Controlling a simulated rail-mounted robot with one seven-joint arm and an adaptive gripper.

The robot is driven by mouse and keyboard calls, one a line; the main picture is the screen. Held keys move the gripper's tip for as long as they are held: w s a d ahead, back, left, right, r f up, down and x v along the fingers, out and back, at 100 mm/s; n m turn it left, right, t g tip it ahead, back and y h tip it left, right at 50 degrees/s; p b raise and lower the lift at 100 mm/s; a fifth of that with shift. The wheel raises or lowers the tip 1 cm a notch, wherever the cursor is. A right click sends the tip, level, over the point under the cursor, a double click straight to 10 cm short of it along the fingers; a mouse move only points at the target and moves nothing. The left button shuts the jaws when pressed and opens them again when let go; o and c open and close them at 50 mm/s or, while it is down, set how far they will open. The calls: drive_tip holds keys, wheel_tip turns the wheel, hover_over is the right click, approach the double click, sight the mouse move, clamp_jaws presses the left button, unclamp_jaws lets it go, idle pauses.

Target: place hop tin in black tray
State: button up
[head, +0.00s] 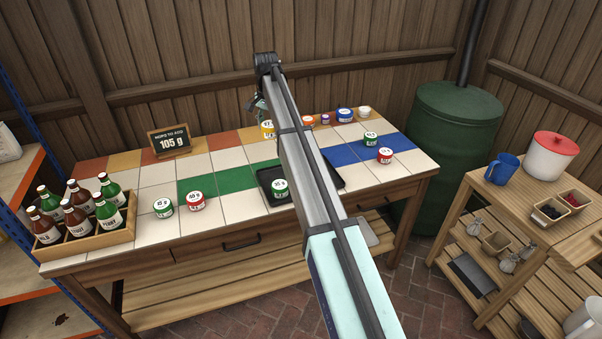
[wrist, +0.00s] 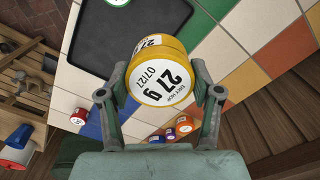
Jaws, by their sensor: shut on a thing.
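The black tray (head: 266,172) lies mid-table, partly hidden by my arm. A green tin (head: 281,188) with a white label stands in it. In the wrist view the tray (wrist: 125,45) is beyond and left of the held tin, with the green tin (wrist: 117,2) cut by the frame edge.
A sign (head: 170,142) reads 105 g. Green (head: 163,207) and red (head: 195,202) tins stand left of the tray. Other green (head: 370,139) and red (head: 385,155) tins stand right. Small tins line the back, including a blue one (head: 344,114). A bottle crate (head: 95,240) fills the left end.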

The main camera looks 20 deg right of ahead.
drive_tip(key=f+p, duration=0.3)
drive_tip(key=f, duration=1.6)
drive_tip(key=shift+a, duration=0.2)
drive_tip(key=shift+f, duration=0.2)
drive_tip(key=o, duration=1.1)
drive_tip(key=shift+r, duration=0.15)
wheel_tip(320, 180, up, 12)
drive_tip(key=shift+r+b, duration=0.1)
drive_tip(key=shift+b, duration=1.15)
